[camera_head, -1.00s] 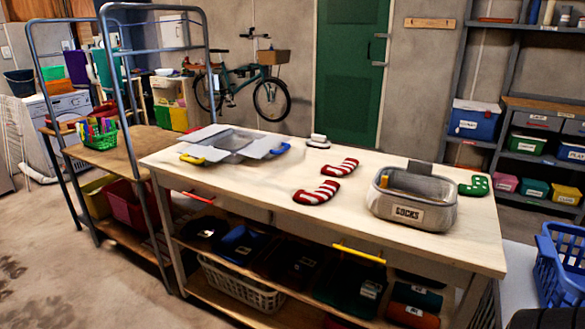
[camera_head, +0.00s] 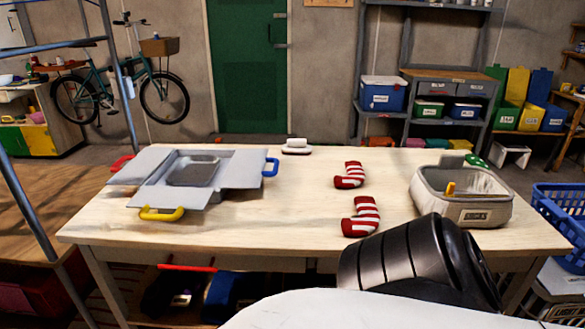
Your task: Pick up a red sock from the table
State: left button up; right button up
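Two red socks with white stripes lie on the wooden table. The nearer red sock (camera_head: 361,217) is right of the table's middle, close to the front edge. The farther red sock (camera_head: 350,175) lies behind it. The table (camera_head: 260,220) has a pale wooden top. A dark, ribbed part of my own arm rises at the front right and covers part of the table's front edge. Neither of my grippers shows in the head view.
A grey sock basket (camera_head: 462,207) stands right of the socks, with a green item (camera_head: 476,160) behind it. An open grey box (camera_head: 195,180) with coloured handles fills the table's left. A white item (camera_head: 296,147) sits at the back. A blue crate (camera_head: 562,215) stands right.

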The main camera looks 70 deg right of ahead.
aim_at(356, 177)
jog(key=i, duration=0.35)
jog(key=z, duration=1)
